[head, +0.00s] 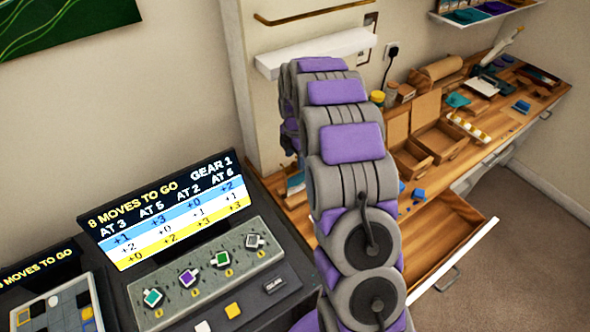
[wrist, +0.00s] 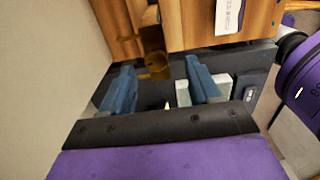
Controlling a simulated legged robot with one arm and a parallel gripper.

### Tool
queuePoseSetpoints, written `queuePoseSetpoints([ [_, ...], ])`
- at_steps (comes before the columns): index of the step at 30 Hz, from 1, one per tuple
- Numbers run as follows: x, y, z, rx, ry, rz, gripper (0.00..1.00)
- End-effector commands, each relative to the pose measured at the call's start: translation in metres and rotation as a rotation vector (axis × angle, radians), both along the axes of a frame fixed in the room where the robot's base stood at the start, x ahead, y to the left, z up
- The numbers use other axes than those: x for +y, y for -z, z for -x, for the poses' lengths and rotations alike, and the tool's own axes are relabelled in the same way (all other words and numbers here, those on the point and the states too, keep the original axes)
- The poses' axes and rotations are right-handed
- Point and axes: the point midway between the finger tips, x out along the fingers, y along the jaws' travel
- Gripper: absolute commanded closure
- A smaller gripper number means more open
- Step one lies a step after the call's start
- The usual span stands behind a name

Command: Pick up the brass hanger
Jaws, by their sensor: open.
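My gripper (wrist: 160,66) is open, with its two blue fingers apart in the wrist view. A gold-brown, brass-like object (wrist: 155,66) shows between and beyond the fingertips. I cannot tell whether it is the brass hanger, or whether the fingers touch it. In the head view my arm hides the gripper and the space around it. A thin brass-coloured rail (head: 312,14) is fixed high on the wall there. I see no clear hanger in that view.
A white shelf (head: 315,52) juts from the wall behind my arm. A wooden bench (head: 480,150) with boxes runs right, with an open drawer (head: 445,235) below. A dark console (head: 205,265) with a lit screen (head: 170,215) stands left. Floor (head: 530,230) is clear at right.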

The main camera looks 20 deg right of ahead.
Motion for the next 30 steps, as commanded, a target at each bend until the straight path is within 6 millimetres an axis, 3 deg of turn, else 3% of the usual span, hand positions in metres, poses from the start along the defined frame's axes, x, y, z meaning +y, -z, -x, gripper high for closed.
queuePoseSetpoints([
  [8, -0.001, 0.041, -0.005, 0.002, -0.001, -0.001, 0.38],
  [16, -0.001, 0.043, -0.005, 0.0, -0.001, -0.001, 0.38],
  [30, -0.001, 0.043, -0.005, 0.0, -0.001, -0.001, 0.83],
])
